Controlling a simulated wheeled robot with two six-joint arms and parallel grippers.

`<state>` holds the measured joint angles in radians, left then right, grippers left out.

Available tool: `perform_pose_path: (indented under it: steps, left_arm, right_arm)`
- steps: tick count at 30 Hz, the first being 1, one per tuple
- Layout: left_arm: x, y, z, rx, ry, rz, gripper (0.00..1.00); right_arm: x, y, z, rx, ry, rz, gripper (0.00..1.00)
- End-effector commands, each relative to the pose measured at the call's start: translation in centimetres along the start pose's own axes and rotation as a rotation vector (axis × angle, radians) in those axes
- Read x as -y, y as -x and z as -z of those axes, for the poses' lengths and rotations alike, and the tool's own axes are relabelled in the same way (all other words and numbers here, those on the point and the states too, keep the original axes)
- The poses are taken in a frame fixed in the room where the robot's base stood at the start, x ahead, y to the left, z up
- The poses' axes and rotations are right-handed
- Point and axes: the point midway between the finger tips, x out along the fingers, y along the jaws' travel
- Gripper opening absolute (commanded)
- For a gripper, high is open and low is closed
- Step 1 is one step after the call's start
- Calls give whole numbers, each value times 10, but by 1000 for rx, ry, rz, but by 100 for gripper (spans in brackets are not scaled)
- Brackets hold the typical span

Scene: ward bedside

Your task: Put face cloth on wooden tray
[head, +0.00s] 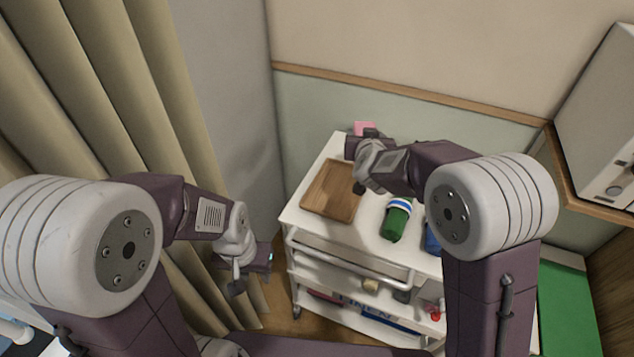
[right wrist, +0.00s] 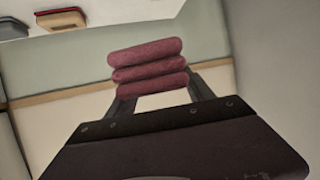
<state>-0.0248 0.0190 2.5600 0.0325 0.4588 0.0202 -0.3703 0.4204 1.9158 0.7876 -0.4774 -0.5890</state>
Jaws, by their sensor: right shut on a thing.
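A folded pinkish-red face cloth (right wrist: 148,68), stacked in several rolls, is between the fingers of my right gripper (right wrist: 158,88). My right gripper is shut on it. In the head view a pink patch of the cloth (head: 364,128) shows just beyond the dark right gripper (head: 362,143), over the back of the trolley. The brown wooden tray (head: 328,192) lies on the left part of the trolley top, to the left of and nearer than the right gripper, and its surface looks bare. My left gripper (head: 254,274) hangs left of the trolley, clear of it; its jaw gap is not clear.
The white trolley (head: 297,217) also bears a green rolled item (head: 396,218) with a white and blue band, and a blue item (head: 431,238) partly behind my right arm. Lower shelves hold small supplies. Curtains (head: 150,110) hang left. The wall (head: 400,105) stands behind the trolley.

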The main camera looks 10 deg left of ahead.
Motion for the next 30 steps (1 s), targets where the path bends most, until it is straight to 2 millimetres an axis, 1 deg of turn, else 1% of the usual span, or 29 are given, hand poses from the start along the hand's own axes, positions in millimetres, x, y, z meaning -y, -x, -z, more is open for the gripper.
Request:
perform_pose_path:
  steps: [1,3,6,9,11,14,17,20,24,27,30]
  left_arm:
    - [0,-6,-1,0,0,0,36]
    - [0,-9,-1,0,0,0,36]
    - [0,-12,-1,0,0,0,36]
    - [0,-13,-1,0,0,0,36]
    - [0,-13,-2,0,0,0,36]
    - [0,-13,-1,0,0,0,36]
    - [0,-12,-1,0,0,0,36]
    - [0,-9,-1,0,0,0,36]
    - [0,-4,0,0,0,0,36]
    - [0,-2,0,0,0,0,36]
    - [0,0,0,0,0,0,36]
  right_arm:
    - [-16,-19,-15,4,-21,-57,22]
    - [-36,-38,-30,5,-53,-133,22]
    - [-61,-56,-49,3,-90,-220,22]
    - [-78,-66,-61,1,-114,-277,22]
    - [-83,-69,-66,1,-122,-295,22]
    - [-86,-70,-67,-1,-127,-305,22]
    - [-78,-70,-72,1,-125,-302,22]
    - [-54,-71,-86,3,-123,-298,22]
    - [-14,-72,-111,3,-122,-297,22]
    - [9,-73,-126,2,-123,-299,22]
    - [24,-74,-136,0,-126,-300,22]
